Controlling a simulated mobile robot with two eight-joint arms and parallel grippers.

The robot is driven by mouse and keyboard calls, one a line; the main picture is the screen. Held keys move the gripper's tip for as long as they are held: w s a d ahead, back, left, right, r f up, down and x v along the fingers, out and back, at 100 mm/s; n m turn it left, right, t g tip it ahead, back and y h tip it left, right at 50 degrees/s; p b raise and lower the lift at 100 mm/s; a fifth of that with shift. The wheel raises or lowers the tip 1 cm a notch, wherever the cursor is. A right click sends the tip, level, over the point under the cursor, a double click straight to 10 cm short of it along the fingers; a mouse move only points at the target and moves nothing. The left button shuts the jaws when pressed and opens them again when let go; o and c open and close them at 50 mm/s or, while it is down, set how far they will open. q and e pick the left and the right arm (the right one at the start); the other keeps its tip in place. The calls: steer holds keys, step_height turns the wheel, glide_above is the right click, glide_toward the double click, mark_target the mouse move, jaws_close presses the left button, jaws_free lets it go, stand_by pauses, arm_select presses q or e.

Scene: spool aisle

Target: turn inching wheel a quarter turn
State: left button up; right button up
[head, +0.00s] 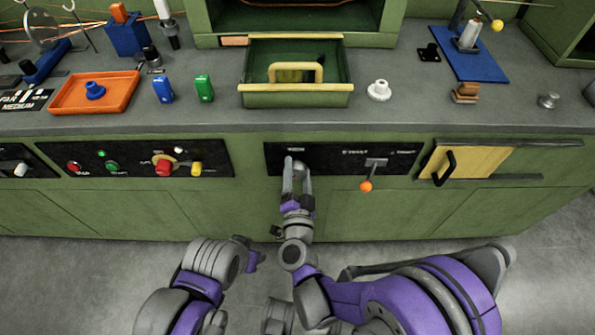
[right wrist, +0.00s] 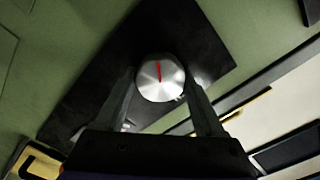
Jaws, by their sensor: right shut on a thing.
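The inching wheel, a round silver knob with a red line (right wrist: 160,78), sits on a black panel (right wrist: 195,50) in the right wrist view. The red line points nearly straight up in that view, while the panel looks slanted. My right gripper (right wrist: 162,92) has one finger on each side of the wheel and is shut on it. In the head view my right gripper (head: 297,170) reaches the left part of the black panel (head: 335,160) and mostly hides the wheel. My left gripper (head: 254,259) is low and away from the panel; its jaws cannot be made out.
A lever with an orange ball (head: 366,186) hangs just right of the wheel. A yellow sliding door with a black handle (head: 445,168) is further right. A panel with red, green and yellow controls (head: 135,160) is left. A green open drawer (head: 297,98) stands above on the grey counter.

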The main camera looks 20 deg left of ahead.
steer(key=m, duration=0.5)
steer(key=shift+f+m+b, duration=0.15)
steer(key=shift+m+b, duration=0.15)
steer(key=shift+b, duration=0.1)
steer(key=m, duration=0.5)
steer(key=shift+f+m+b, duration=0.1)
steer(key=shift+m+b, duration=0.3)
steer(key=o, duration=1.4)
steer(key=shift+c, duration=0.2)
